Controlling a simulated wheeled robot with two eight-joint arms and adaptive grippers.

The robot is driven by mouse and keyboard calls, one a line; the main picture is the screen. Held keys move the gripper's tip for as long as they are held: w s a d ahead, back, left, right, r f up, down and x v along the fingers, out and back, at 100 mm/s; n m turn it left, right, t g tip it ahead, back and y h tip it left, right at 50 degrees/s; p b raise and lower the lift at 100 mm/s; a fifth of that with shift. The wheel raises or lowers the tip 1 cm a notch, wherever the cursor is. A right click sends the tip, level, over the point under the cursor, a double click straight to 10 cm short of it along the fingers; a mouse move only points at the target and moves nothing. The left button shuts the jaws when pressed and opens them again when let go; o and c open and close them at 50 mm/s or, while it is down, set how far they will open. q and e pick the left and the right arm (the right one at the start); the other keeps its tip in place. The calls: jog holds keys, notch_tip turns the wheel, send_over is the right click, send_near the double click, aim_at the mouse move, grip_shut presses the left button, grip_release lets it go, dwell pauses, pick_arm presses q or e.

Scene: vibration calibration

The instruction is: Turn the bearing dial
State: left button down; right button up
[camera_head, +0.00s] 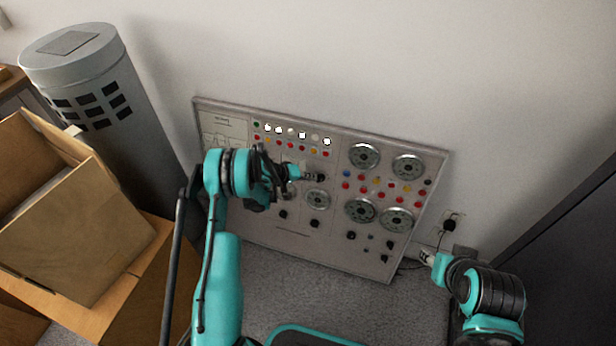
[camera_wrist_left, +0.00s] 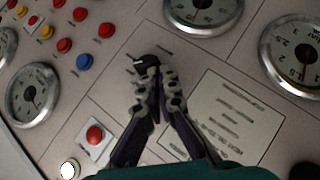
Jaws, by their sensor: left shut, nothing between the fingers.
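The calibration panel (camera_head: 300,235) leans against the wall and carries several round silver dials; I cannot tell which is the bearing dial. My left gripper (camera_head: 318,177) is in front of the middle of the panel, just above a smaller dial (camera_head: 317,199). In the left wrist view its fingers (camera_wrist_left: 158,85) are shut together and empty. The fingertips are at a small black knob (camera_wrist_left: 146,62) and partly cover it; I cannot tell whether they touch it. Larger dials show at the top (camera_wrist_left: 203,8) and right (camera_wrist_left: 297,55) of that view.
Red, blue and yellow buttons (camera_wrist_left: 84,62) and a lettered plate (camera_wrist_left: 235,118) are near the fingers. An open cardboard box (camera_head: 75,235) and a grey cylinder (camera_head: 95,85) stand at the left. A wall socket (camera_head: 449,224) is right of the panel.

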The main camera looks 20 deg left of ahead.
pick_arm(q)
jog(key=shift+s+d+f, duration=0.1)
jog(key=shift+d+f, duration=0.1)
jog(key=shift+f, duration=0.2)
dwell(0.5)
jog(key=shift+f, duration=0.25)
jog(key=shift+s+d+f, duration=0.1)
jog(key=shift+f, duration=0.2)
jog(key=shift+d+f, duration=0.1)
jog(key=shift+f, duration=0.2)
jog(key=shift+s+f, duration=0.1)
jog(key=shift+f, duration=0.05)
dwell(0.7)
